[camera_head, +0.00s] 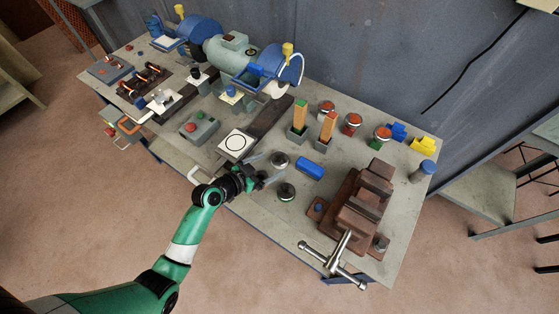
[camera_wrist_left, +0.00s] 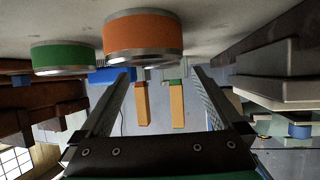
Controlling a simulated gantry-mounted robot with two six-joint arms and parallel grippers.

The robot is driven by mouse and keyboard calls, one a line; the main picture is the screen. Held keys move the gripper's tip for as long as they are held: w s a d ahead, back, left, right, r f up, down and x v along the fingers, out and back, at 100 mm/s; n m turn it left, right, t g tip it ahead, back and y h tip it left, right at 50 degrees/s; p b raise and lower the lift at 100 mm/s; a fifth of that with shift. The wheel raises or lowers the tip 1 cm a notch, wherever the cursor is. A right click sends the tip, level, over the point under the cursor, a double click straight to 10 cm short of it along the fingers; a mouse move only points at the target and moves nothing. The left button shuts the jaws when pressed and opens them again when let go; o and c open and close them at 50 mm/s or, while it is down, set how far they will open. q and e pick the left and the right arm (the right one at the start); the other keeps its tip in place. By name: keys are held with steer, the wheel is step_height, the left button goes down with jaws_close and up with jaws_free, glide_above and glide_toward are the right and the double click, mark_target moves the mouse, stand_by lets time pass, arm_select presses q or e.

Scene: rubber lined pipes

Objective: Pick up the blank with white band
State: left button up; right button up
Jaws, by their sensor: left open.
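My left gripper (camera_head: 266,170) is open and empty over the front middle of the bench. Its two fingers also show in the left wrist view (camera_wrist_left: 160,78), spread apart. Two short round metal pieces lie by it: one (camera_head: 279,160) just beyond the fingertips, one (camera_head: 286,191) nearer the front edge. The wrist view shows an orange-banded round piece (camera_wrist_left: 143,35) and a green-banded one (camera_wrist_left: 62,58), both with metal rims. Neither touches the fingers visibly. I cannot make out a white band on any piece. My right gripper is out of view.
A blue block (camera_head: 310,170) lies right of the round pieces, then a brown vise (camera_head: 358,205). A white plate with a circle (camera_head: 236,144) lies to the left.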

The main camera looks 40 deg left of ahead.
mark_target(278, 160)
arm_select(q)
steer(key=b+x, duration=0.1)
steer(key=x, duration=0.3)
steer(key=shift+w+a, duration=0.1)
steer(key=shift+w, duration=0.3)
steer(key=shift+r, duration=0.1)
jaws_close()
